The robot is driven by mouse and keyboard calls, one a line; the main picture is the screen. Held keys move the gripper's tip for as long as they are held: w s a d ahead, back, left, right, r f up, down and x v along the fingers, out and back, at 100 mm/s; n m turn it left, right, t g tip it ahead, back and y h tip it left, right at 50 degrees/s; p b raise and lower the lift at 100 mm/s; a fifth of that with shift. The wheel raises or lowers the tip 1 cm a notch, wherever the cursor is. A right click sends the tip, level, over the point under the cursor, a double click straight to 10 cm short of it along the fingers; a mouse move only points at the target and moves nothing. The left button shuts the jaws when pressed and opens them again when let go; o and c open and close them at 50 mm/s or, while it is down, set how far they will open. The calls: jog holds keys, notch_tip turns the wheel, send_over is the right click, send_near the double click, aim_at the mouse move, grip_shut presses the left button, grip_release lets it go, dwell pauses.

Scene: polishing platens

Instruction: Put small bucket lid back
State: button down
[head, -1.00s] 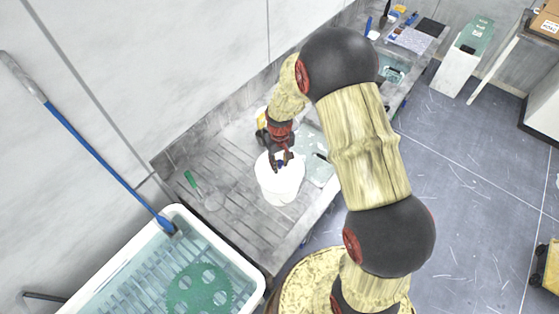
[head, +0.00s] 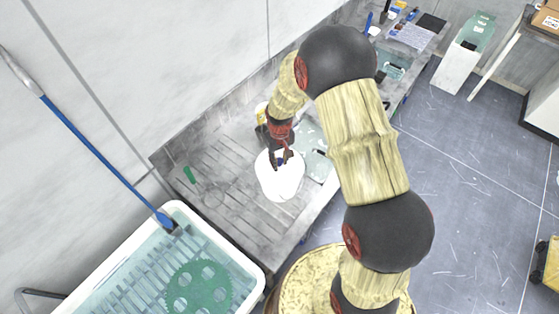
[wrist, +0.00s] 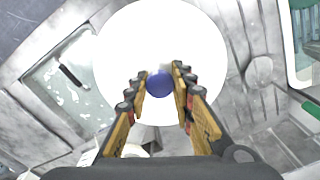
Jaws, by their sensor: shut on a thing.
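The small white bucket (head: 282,192) stands on the grey bench. Its white lid (head: 291,168) is at the bucket's top; whether it sits fully on the rim, I cannot tell. In the wrist view the lid (wrist: 125,55) is a large white disc with a round blue knob (wrist: 159,84) at its middle. My gripper (head: 279,163) points down over the lid. In the wrist view my gripper (wrist: 160,79) has its fingers on both sides of the knob, shut on it. The bucket's rim is hard to make out against the lid.
A white basin (head: 252,262) with a green holed disc (head: 198,287) in it stands at lower left. A green-handled tool (head: 189,175) lies left of the bucket. A pale panel (head: 316,160) lies to its right, and a yellow-topped container (head: 261,112) stands behind.

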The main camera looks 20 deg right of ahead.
aim_at(280, 161)
jog(key=shift+f, duration=0.3)
jog(key=c, duration=1.5)
grip_release()
jog(key=shift+o, duration=0.2)
notch_tip(280, 161, up, 12)
